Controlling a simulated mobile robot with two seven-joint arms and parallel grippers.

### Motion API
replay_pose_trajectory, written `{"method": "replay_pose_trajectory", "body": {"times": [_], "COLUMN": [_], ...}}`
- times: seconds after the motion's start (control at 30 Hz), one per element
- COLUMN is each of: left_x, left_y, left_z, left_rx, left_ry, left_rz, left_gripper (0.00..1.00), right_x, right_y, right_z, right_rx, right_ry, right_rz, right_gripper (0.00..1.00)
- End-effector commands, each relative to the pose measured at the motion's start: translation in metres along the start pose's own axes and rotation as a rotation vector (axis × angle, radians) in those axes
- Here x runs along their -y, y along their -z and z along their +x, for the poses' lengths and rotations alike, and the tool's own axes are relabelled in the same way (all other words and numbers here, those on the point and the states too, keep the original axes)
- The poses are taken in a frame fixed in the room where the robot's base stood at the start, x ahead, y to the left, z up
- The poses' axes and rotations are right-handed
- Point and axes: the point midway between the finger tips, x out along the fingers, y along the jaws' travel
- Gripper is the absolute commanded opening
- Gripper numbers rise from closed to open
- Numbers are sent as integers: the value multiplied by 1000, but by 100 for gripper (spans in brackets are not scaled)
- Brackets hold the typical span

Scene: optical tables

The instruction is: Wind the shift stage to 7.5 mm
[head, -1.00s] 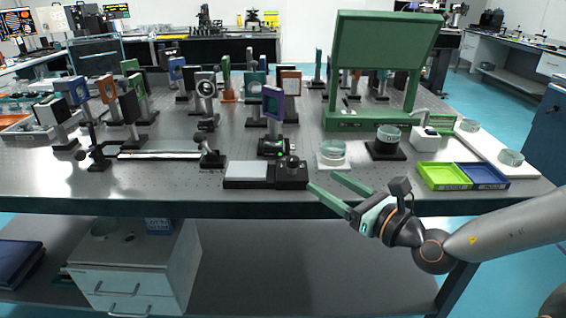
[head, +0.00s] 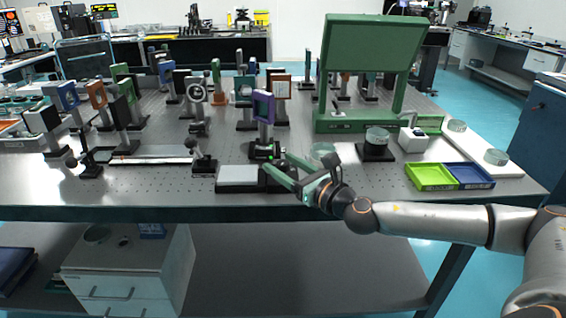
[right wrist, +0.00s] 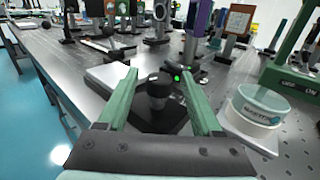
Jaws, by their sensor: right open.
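A black knob (right wrist: 158,88) stands upright on a dark base (right wrist: 160,118) near the table's front edge. In the head view a light grey plate (head: 238,176) adjoins this base on the left. My right gripper (head: 276,163) is open over the base, and its green fingers hide most of the knob there. In the right wrist view the gripper (right wrist: 160,76) has one finger on each side of the knob, and contact cannot be told. Behind it stands a purple-framed optic (head: 263,106) on a black mount with a green light. No scale reading is legible. My left gripper is not in view.
A glass dish (right wrist: 262,104) on a white pad is close to the right finger. A black-based dish (head: 377,142), a green stand (head: 345,125) and green (head: 431,177) and blue (head: 470,175) trays are further right. Several mounted optics stand behind. The table's front edge is close.

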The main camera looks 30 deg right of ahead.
Motion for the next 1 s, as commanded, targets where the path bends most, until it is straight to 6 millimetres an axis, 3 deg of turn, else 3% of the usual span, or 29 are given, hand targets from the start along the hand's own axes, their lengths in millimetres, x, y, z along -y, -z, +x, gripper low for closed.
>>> {"method": "replay_pose_trajectory", "body": {"times": [0.37, 0.9, 1.0], "left_x": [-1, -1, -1], "left_y": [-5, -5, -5], "left_z": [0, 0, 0], "left_rx": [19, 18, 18], "left_ry": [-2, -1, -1], "left_rz": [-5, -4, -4], "left_gripper": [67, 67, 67], "right_x": [0, 0, 0], "right_y": [0, 0, 0], "right_z": [4, 3, 3], "right_rx": [0, 0, 0], "right_ry": [-2, -1, -1], "right_rz": [-1, -1, -1], "right_gripper": [66, 5, 0]}}
